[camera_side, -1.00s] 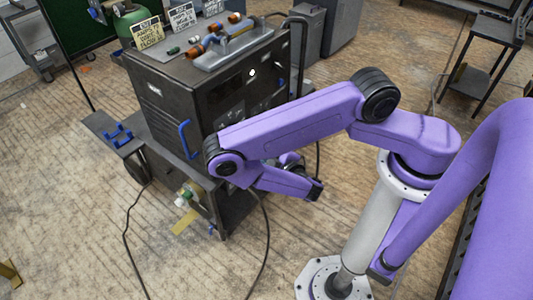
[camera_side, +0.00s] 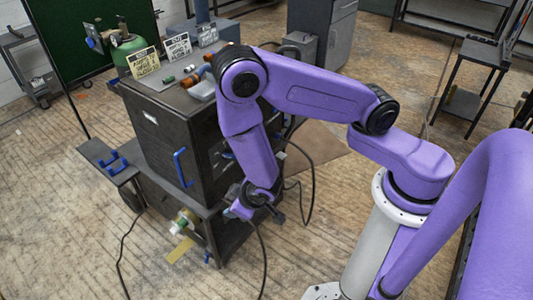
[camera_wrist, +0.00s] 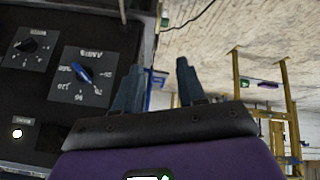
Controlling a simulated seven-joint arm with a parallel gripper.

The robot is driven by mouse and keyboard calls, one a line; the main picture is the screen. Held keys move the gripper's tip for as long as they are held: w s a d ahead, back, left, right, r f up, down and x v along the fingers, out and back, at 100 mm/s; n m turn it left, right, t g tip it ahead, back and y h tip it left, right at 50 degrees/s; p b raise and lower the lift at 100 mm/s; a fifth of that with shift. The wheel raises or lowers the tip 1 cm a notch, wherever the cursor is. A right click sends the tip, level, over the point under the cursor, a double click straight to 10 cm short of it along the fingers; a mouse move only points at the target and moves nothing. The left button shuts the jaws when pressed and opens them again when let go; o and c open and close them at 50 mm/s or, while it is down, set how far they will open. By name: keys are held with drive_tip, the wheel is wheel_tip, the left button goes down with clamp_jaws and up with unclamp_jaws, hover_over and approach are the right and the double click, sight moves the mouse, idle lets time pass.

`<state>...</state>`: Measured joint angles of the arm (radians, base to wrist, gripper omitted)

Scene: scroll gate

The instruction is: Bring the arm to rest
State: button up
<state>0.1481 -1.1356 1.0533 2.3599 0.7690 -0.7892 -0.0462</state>
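My arm (camera_side: 318,95) reaches left from its grey column, with its elbow raised over the right side of the dark cabinet top. The forearm hangs steeply down in front of the cabinet, and the wrist is low beside its lower front. My gripper (camera_wrist: 160,66) shows in the wrist view with its two fingers apart and nothing visible between them. In the side view the fingers cannot be made out clearly.
The dark cabinet (camera_side: 155,135) has a blue handle (camera_side: 182,167) and several signs on top. A dial with a blue knob (camera_wrist: 82,73) is left of the fingers in the wrist view. Cables lie on the floor. Yellow frames (camera_wrist: 285,75) stand at the right.

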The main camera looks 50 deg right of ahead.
drive_tip(key=s+a+r+n+g+y, duration=0.35)
drive_tip(key=s+r+g, duration=0.25)
drive_tip(key=s+r, duration=0.65)
drive_tip(key=s+d+r+n+h, duration=0.3)
drive_tip(key=s+d+r+n, duration=0.2)
drive_tip(key=d+r, duration=0.8)
drive_tip(key=s+d, duration=0.1)
drive_tip(key=s, duration=0.2)
drive_tip(key=shift+r+g, duration=0.15)
drive_tip(key=shift+g, duration=0.25)
